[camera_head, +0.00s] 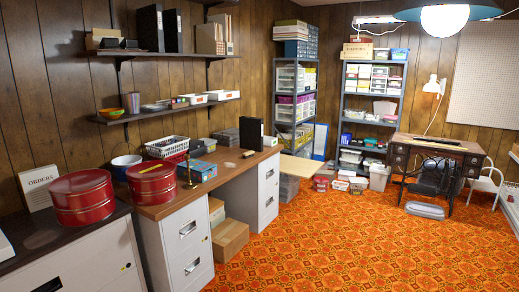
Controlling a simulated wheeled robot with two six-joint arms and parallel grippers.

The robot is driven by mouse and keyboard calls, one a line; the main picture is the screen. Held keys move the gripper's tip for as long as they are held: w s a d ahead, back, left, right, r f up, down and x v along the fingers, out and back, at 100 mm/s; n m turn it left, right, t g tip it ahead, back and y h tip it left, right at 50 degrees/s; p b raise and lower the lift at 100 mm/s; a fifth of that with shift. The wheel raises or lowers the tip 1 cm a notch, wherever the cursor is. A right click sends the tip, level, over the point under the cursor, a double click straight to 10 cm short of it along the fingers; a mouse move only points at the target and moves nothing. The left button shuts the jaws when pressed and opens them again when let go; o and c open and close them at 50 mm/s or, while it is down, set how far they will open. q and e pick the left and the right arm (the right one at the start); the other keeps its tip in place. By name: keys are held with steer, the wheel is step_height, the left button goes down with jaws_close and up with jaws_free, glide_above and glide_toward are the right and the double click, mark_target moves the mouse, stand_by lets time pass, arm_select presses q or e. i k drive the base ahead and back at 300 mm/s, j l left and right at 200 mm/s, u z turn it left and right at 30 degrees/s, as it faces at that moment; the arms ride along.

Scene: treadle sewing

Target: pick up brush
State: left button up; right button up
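No gripper of mine shows in the head view. I cannot pick out a brush with certainty. A small pale item (248,154) lies on the brown desk top (225,164), in front of a black upright binder (251,133); it is too small to tell whether it is a brush. A thin brass-coloured upright item (188,172) stands on the desk beside a blue box (203,169).
Two red round tins (80,200) (152,182) stand near the front left. A white basket (167,146) and a blue bowl (126,163) sit behind. A sewing table (436,146) stands far right. The orange patterned floor (320,240) is mostly clear.

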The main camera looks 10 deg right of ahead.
mark_target(245, 155)
steer(key=i+z, duration=0.1)
steer(key=i, duration=0.45)
steer(key=i+j, duration=0.1)
steer(key=i, duration=0.4)
steer(key=i+z, duration=0.15)
steer(key=i, duration=0.4)
steer(key=i+j+z, duration=0.1)
steer(key=i, duration=0.4)
steer(key=i+j, duration=0.25)
steer(key=i, duration=0.3)
steer(key=i+l+u, duration=0.2)
steer(key=i+l, duration=0.15)
steer(key=i+l+u, duration=0.2)
steer(key=l, duration=0.25)
steer(key=i+l+u, duration=0.2)
steer(key=i+l, duration=0.15)
steer(key=l, duration=0.1)
